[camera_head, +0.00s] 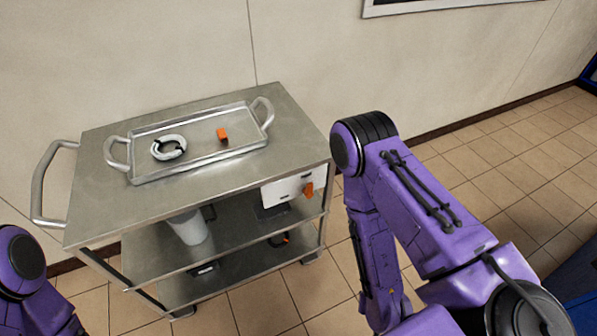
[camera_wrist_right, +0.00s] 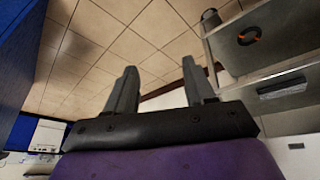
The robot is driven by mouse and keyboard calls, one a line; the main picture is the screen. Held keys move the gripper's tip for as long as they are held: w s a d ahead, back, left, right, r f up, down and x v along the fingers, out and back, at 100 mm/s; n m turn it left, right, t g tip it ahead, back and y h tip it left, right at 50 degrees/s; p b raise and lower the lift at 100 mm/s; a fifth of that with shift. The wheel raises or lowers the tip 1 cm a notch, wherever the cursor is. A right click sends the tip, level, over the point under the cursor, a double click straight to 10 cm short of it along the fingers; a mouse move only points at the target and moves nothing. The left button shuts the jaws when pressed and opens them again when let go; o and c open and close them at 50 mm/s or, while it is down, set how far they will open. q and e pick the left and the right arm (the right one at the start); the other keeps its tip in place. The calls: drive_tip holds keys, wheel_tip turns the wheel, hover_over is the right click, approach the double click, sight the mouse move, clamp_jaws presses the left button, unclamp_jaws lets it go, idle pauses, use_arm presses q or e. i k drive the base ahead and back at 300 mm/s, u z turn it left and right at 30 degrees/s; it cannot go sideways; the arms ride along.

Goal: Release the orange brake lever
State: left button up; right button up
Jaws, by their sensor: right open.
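An orange lever (camera_head: 309,189) sticks out beside a white panel (camera_head: 287,189) on the right end of the metal cart (camera_head: 225,95), just below its top. My right gripper (camera_wrist_right: 160,66) is open and empty in the right wrist view, with bare floor between its fingers. The cart's lower shelves show to the right of the fingers, apart from them. The lever is not clearly seen in the right wrist view. My right gripper is not visible in the head view, where only its arm shows right of the cart. My left gripper is out of view.
A metal tray (camera_head: 190,166) on the cart top holds a white ring (camera_head: 167,148) and an orange block (camera_head: 222,134). A white container (camera_head: 188,228) stands on the shelf below. The wall is close behind the cart. Tiled floor (camera_head: 470,165) to its right is clear.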

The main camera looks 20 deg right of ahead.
sight(307, 192)
drive_tip(key=k, duration=1.3)
drive_tip(key=z, duration=0.65)
drive_tip(key=i, duration=1.3)
drive_tip(key=u, duration=0.6)
